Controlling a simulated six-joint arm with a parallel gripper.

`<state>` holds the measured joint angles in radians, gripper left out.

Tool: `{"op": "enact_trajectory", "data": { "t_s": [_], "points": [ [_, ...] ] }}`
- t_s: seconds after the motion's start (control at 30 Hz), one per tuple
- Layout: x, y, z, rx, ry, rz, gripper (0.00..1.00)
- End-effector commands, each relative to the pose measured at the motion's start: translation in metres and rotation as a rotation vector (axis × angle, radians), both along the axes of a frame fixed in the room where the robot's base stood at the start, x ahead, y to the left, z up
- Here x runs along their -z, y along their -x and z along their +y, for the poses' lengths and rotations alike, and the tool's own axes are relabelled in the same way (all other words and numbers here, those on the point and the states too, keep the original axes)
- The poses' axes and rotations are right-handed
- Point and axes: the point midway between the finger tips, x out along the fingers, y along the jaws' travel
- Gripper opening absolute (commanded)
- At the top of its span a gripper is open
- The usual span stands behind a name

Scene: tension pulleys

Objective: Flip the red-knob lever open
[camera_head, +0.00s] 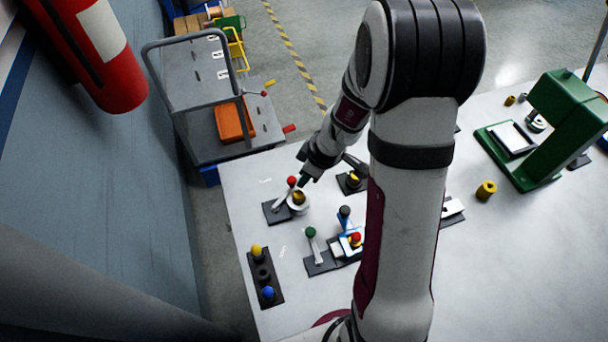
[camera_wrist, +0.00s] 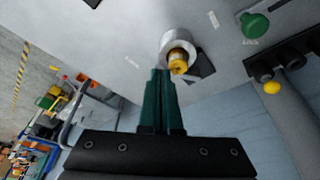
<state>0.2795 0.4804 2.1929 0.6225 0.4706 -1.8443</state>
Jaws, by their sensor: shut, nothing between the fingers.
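A lever with a red knob (camera_head: 292,181) stands on a dark base plate (camera_head: 272,213) near the table's left edge. Its pale arm rises from the plate to the knob. Beside it is a white pulley (camera_head: 304,208) with a yellow centre, which also shows in the wrist view (camera_wrist: 174,46). My gripper (camera_head: 303,182) is shut and empty, just right of the red knob in the head view; whether they touch is unclear. In the wrist view its green fingers (camera_wrist: 160,74) are together, their tips by the pulley. The red knob is not visible there.
A green-knobbed lever (camera_head: 311,233) and another red knob (camera_head: 356,238) stand nearer the front. A dark block with yellow and blue knobs (camera_head: 264,274) lies at the left edge. A green press (camera_head: 555,125) stands at right. A grey cart (camera_head: 212,95) is beyond the table.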

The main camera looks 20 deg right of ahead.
Motion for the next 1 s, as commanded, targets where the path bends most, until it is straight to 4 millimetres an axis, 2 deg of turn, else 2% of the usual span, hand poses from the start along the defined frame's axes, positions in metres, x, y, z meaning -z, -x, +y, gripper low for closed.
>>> {"op": "enact_trajectory", "data": {
  "t_s": [0.37, 1.0],
  "points": [
    [-0.0001, -0.0009, 0.0006, -0.008, 0.000, 0.000, 0.00],
    [0.0001, -0.0100, 0.0030, -0.242, -0.002, 0.000, 0.00]
  ]
}}
